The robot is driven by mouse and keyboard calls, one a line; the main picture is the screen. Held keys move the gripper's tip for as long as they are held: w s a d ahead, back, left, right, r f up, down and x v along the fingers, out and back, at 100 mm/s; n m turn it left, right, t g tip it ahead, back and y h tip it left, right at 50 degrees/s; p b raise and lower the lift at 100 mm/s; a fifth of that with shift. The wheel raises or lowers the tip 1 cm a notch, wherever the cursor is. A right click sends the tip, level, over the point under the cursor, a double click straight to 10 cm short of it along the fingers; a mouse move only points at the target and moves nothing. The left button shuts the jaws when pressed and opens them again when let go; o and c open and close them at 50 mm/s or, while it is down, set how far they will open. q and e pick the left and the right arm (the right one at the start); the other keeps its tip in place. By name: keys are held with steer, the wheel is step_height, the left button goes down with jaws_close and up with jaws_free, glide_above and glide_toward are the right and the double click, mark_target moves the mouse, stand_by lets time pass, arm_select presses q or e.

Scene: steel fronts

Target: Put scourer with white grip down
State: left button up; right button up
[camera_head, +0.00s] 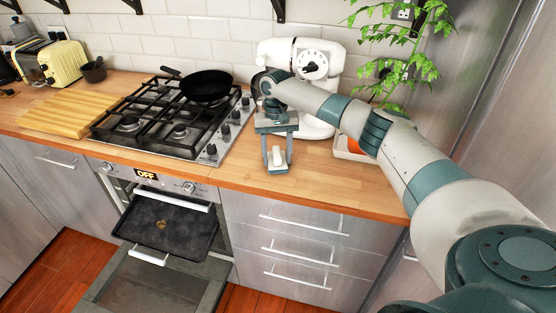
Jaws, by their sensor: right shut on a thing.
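My right arm reaches in from the right, and my right gripper (277,165) points down over the wooden counter (330,184), right of the hob. It is shut on the scourer with white grip (276,155); the pale grip shows between the fingers. The scourer is at or just above the counter top, near the front edge; I cannot tell whether it touches. The fingers hide part of it. My left gripper is not in view.
A black pan (206,86) sits on the gas hob (165,125). A white stand mixer (325,60) stands behind my gripper. A white container (345,155) is partly behind my arm. The oven door (150,280) is open with a dark tray (165,228).

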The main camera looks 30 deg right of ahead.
mark_target(276, 149)
steer(key=shift+r, duration=0.1)
stand_by(0.3)
steer(key=o, duration=1)
steer(key=shift+f, duration=0.2)
steer(key=shift+o, duration=0.2)
steer(key=shift+r, duration=0.15)
steer(key=shift+w+r, duration=0.1)
steer(key=shift+r, duration=0.45)
step_height(276, 149, up, 11)
steer(key=w+b, duration=0.1)
steer(key=b, duration=0.2)
steer(key=shift+d+b, duration=0.25)
steer(key=shift+b, duration=0.05)
steer(key=shift+f, duration=0.15)
